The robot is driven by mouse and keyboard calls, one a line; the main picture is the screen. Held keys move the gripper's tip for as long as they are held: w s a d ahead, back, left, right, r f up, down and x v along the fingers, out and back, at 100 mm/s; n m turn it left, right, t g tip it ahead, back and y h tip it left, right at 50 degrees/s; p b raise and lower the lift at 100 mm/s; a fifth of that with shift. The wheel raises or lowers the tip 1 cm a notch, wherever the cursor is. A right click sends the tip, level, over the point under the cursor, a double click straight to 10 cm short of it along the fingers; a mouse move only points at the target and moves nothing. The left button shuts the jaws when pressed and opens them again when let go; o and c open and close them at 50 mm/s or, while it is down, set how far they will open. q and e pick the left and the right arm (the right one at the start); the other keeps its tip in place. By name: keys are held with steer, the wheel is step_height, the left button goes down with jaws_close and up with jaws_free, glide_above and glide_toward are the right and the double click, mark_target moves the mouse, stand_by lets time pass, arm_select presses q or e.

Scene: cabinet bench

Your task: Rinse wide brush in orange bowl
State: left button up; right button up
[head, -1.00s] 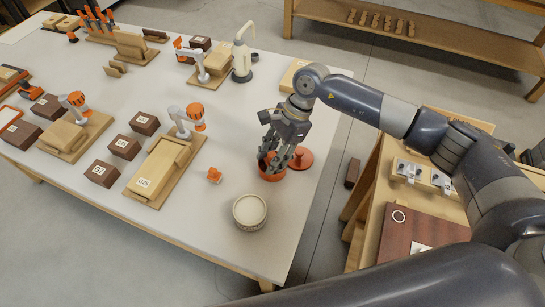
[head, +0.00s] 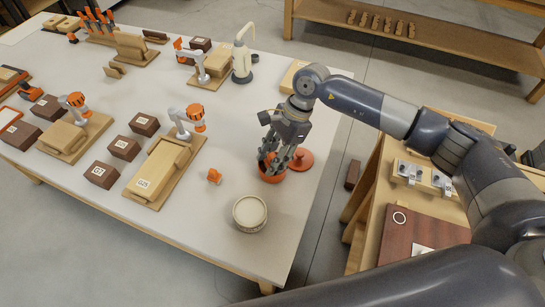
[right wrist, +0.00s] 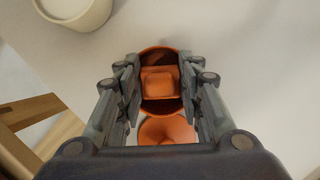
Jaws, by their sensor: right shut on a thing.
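The orange bowl (head: 271,173) stands near the right edge of the white table. My right gripper (head: 283,160) points down over it, with the fingertips at or inside the rim. In the right wrist view, the bowl (right wrist: 160,52) shows between the fingers of the gripper (right wrist: 165,88). An orange block-shaped piece (right wrist: 160,82), seemingly the wide brush, lies between the fingers over the bowl, and the gripper is shut on it. Its bristles are hidden, and I cannot tell whether they touch the bowl. My left gripper is out of view.
An orange round piece (head: 301,159) lies beside the bowl. A cream round container (head: 250,212) stands toward the front edge. A small orange piece (head: 214,176) lies left of the bowl. Wooden stands and brown blocks (head: 124,147) fill the left. A side bench (head: 375,215) stands right.

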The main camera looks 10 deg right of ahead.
mark_target(269, 157)
steer(key=shift+d+r+p, duration=0.1)
steer(key=shift+r+p, duration=0.2)
steer(key=shift+r, duration=0.2)
steer(key=shift+r+p, duration=0.5)
steer(key=shift+r, duration=1)
stand_by(0.9)
steer(key=shift+r+p, duration=0.65)
steer(key=shift+r, duration=1.35)
